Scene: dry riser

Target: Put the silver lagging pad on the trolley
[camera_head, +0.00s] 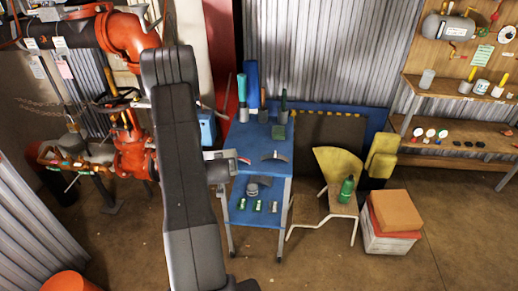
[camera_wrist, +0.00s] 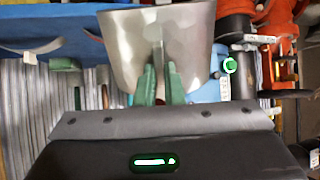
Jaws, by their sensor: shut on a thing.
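In the wrist view, the silver lagging pad (camera_wrist: 125,42) is a smooth, curved sheet ahead of my gripper (camera_wrist: 162,84). The green fingers are closed on a thin upright part at its middle. In the head view my own arm hides most of the gripper, and I cannot clearly make out the held pad. The blue trolley (camera_head: 284,193) stands just right of my arm, with a top and a lower shelf. In the wrist view a blue surface, probably the trolley (camera_wrist: 75,22), lies at the upper left.
On the trolley top lie a grey curved piece (camera_head: 274,157) and upright tools (camera_head: 283,106). Small cans (camera_head: 258,205) stand on the lower shelf. Orange valve pipework (camera_head: 132,155) is left of my arm. A chair (camera_head: 338,200) and stacked boxes (camera_head: 393,222) stand right of the trolley.

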